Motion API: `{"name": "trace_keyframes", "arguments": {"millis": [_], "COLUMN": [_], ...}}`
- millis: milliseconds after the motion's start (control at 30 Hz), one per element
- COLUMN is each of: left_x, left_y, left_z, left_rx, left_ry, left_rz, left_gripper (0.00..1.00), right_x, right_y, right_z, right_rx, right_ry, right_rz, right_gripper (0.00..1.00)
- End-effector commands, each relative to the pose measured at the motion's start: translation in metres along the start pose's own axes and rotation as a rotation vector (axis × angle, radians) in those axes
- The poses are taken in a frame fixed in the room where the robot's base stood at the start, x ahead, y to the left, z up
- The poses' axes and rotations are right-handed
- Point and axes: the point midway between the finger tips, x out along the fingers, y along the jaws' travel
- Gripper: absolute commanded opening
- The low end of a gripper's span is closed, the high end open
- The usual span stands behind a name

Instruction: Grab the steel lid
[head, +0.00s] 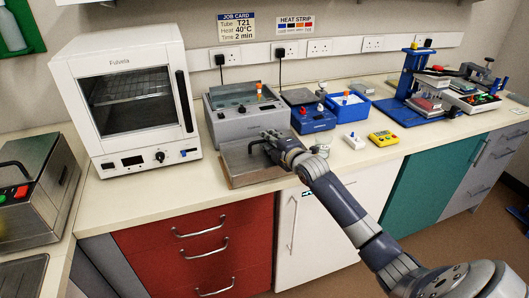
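The steel lid (240,168) is a flat grey plate with a dark handle (254,145). It lies on a brown board on the bench, in front of the grey water bath (238,124). My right gripper (264,141) is at the lid's handle, reaching in from the right. The fingers are small and dark against the handle, so I cannot tell whether they are open or shut on it. My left gripper is not in view.
A white oven (125,100) stands left of the lid. A blue block device (312,118), a blue bin (347,106), a small white item (354,141) and a yellow timer (383,138) stand to the right. The bench front edge is close below the lid.

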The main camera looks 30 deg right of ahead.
Motion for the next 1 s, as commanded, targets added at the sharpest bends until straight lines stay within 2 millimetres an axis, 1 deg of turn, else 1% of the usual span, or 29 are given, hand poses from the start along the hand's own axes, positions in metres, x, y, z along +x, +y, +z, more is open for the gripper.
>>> {"name": "trace_keyframes", "arguments": {"millis": [233, 267, 300, 333, 767, 867, 1000], "left_x": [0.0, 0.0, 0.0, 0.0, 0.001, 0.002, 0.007], "left_y": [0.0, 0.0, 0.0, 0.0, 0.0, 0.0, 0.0], "left_z": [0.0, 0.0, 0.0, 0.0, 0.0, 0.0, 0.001], "left_rx": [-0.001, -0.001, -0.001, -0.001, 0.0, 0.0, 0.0], "left_ry": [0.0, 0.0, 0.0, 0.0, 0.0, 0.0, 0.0], "left_rz": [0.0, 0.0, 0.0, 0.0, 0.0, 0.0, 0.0], "left_gripper": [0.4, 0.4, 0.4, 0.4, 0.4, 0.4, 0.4], "right_x": [0.001, 0.001, 0.001, 0.001, 0.0, -0.001, -0.004], "right_y": [0.0, 0.0, 0.0, 0.0, 0.004, 0.009, 0.027], "right_z": [0.0, 0.0, 0.0, 0.0, 0.0, 0.0, 0.0], "right_rx": [0.0, 0.0, 0.0, 0.0, -0.001, -0.003, -0.005], "right_ry": [0.0, 0.0, 0.0, 0.0, 0.0, 0.001, 0.0], "right_rz": [0.0, 0.0, 0.0, 0.0, 0.005, 0.007, 0.011], "right_gripper": [0.2, 0.13, 0.04, 0.0, 0.0, 0.0, 0.0]}}
